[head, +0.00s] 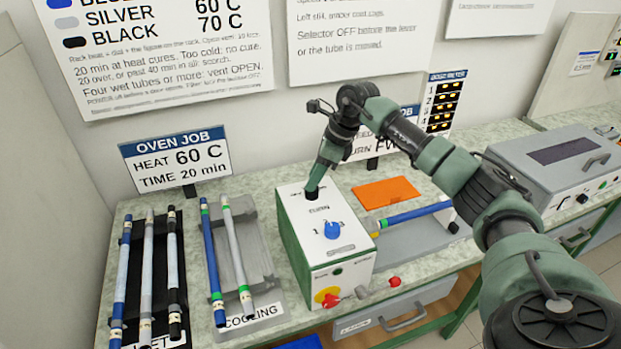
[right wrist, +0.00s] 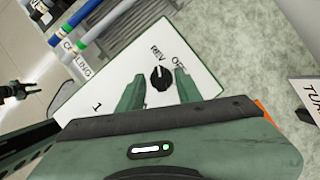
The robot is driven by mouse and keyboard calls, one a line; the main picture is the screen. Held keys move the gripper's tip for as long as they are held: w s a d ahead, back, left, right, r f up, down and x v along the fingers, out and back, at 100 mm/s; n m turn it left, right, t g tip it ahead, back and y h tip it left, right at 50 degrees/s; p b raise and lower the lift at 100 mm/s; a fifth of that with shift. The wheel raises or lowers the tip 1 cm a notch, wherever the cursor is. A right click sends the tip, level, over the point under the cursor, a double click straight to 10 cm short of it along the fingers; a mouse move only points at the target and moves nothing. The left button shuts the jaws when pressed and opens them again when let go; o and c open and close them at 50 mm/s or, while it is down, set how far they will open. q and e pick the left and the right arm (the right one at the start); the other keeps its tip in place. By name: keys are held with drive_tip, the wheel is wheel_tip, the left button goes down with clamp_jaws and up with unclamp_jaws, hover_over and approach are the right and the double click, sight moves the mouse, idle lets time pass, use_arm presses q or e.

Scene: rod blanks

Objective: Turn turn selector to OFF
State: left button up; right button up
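The turn selector is a small black knob (right wrist: 160,79) on the white top of a green-and-white box (head: 306,222) that carries the label TURN. In the right wrist view the labels REV, OFF and 1 stand around the knob. Its white mark points up toward REV, not at OFF. My right gripper (right wrist: 158,92) is over the box top, with its two green fingers apart on either side of the knob and small gaps visible. The right gripper (head: 312,190) hides most of the knob in the head view.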

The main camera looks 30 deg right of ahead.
drive_tip(key=shift+x, duration=1)
use_arm(q)
drive_tip(key=shift+w+d+r, duration=0.1)
drive_tip(key=shift+w+r, duration=0.2)
drive_tip(key=shift+r, duration=0.05)
use_arm(e)
drive_tip(key=shift+w+a+f, duration=0.1)
drive_tip(key=shift+a+f, duration=0.05)
drive_tip(key=shift+f, duration=0.05)
clamp_jaws()
